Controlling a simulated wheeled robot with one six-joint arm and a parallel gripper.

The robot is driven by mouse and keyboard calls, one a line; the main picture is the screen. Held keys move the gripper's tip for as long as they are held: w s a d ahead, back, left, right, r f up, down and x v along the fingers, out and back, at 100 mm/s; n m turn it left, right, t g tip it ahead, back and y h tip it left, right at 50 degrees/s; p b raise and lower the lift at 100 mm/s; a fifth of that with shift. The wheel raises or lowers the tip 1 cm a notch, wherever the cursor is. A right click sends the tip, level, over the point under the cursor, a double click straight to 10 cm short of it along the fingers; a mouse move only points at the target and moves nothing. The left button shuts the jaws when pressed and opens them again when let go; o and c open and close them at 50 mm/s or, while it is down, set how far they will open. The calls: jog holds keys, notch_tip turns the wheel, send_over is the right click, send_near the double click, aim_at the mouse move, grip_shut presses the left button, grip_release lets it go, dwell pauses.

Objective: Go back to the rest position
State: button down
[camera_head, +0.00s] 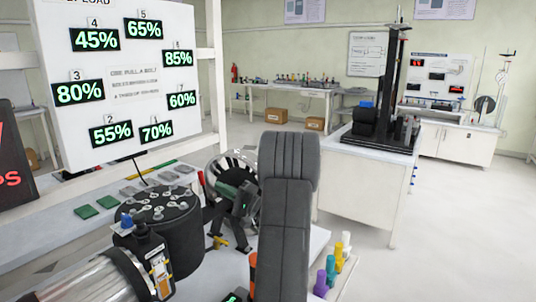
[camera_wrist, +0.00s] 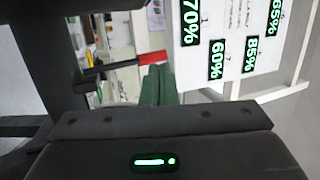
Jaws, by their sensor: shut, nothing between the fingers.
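My gripper (camera_wrist: 157,72) shows in the wrist view as two green fingers side by side, shut with nothing visible between them. Its dark body with a lit green indicator fills the bottom of that view. In the head view a dark grey link of my arm stands upright in the middle. It hides part of the bench behind it, and I cannot clearly make out the fingers there.
A black round fixture with bolts (camera_head: 160,220) and a clear-faced wheel (camera_head: 228,170) stand on the near bench. A white board with percentages (camera_head: 120,90) rises at left. Open floor (camera_head: 460,230) lies right.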

jog(key=shift+s+d+f+y, duration=0.2)
jog(key=shift+d+f+y, duration=0.2)
jog(key=shift+y, duration=0.2)
jog(key=shift+r, duration=0.15)
